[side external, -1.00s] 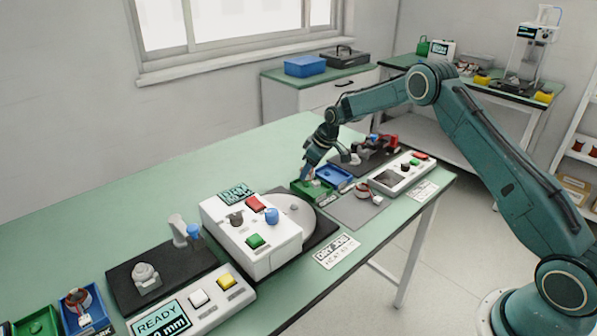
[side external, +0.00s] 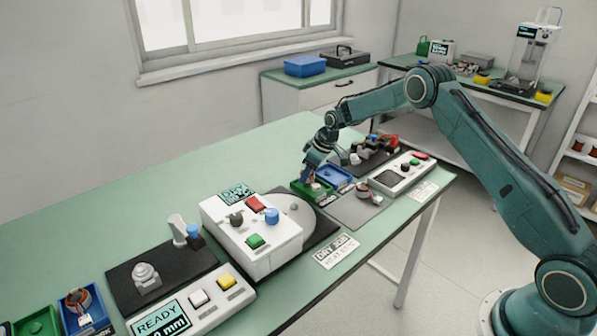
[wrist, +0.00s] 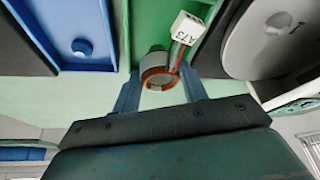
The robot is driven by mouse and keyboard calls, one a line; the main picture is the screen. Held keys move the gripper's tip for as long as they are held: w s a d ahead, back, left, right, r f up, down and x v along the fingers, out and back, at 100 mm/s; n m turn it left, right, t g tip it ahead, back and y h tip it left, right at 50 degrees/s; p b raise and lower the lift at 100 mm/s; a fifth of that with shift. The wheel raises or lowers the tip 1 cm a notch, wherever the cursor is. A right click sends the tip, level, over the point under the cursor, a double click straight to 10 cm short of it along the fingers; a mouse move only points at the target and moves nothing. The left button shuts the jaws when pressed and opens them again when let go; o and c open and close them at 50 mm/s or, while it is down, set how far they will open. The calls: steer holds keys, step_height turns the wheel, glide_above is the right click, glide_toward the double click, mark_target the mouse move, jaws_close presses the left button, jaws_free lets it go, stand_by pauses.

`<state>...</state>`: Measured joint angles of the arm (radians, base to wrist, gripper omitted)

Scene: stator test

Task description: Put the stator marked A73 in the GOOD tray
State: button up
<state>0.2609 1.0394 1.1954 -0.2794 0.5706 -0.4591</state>
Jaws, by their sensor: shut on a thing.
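The stator marked A73 (wrist: 160,72) is a short grey cylinder with a copper-coloured ring. Red and dark leads run from it to a white connector (wrist: 190,25) that reads A73. My gripper (wrist: 160,92) is shut on the stator, one blue finger on each side; its fingertips also show at the green tray in the side view (side external: 308,181). The green tray (wrist: 145,20) lies under and beyond the stator; it also shows in the side view (side external: 300,187). Whether the stator touches the tray floor I cannot tell. No GOOD label is readable.
A blue tray (side external: 335,172) adjoins the green one. A white machine with a grey disc (side external: 292,215) stands close on the other side. Another stator (side external: 363,189) sits on a grey mat. Another green tray (side external: 40,322) and a blue tray (side external: 98,310) are at lower left.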

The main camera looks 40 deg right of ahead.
steer(key=shift+f, duration=0.8)
stand_by(0.6)
steer(key=o, duration=1.2)
steer(key=shift+r, duration=0.1)
steer(key=v, duration=1.2)
steer(key=shift+s+r, duration=0.1)
steer(key=shift+r, duration=0.1)
steer(key=shift+s+d+r, duration=0.1)
steer(key=shift+s+r, duration=0.1)
steer(key=shift+r, duration=0.3)
